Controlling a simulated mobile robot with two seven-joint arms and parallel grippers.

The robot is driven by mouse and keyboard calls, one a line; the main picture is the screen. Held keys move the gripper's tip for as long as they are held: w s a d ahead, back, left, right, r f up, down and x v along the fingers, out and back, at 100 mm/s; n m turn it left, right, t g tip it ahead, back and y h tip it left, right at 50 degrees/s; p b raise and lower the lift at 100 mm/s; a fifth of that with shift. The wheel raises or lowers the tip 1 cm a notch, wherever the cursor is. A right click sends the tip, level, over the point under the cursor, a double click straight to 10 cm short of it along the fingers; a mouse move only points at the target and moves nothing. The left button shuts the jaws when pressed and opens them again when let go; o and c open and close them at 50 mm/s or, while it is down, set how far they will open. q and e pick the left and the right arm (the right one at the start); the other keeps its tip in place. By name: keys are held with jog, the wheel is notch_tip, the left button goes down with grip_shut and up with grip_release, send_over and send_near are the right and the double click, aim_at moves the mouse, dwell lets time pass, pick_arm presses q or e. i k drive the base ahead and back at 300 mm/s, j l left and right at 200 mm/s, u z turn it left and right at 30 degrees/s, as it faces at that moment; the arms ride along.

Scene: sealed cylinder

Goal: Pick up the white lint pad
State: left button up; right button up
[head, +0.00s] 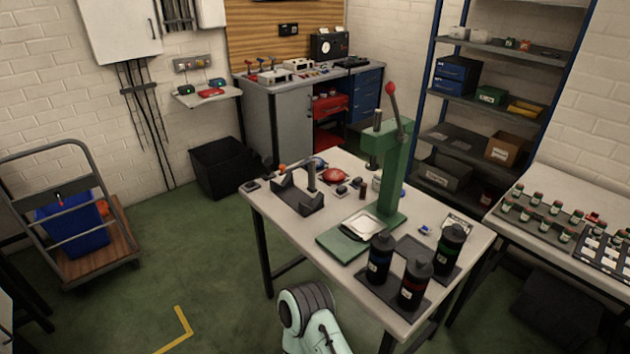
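A white, flat, square pad (363,224), which looks like the lint pad, lies on the green base of the press (388,190) on the middle table (290,227). It is in front of the press column, and nothing covers it. A second small pale flat item (457,221) lies near the table's right edge; I cannot tell what it is. Neither of my grippers is in view. Only a pale, rounded link of one of my arms shows at the bottom centre, in front of the table.
A side table (560,262) with vials is at right, a trolley (75,225) at left. Green floor is open at left.

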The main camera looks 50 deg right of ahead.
aim_at(341, 192)
jog(key=i, duration=1.65)
jog(key=i+z, duration=0.5)
jog(key=i+j+z, duration=0.25)
jog(key=z, duration=2)
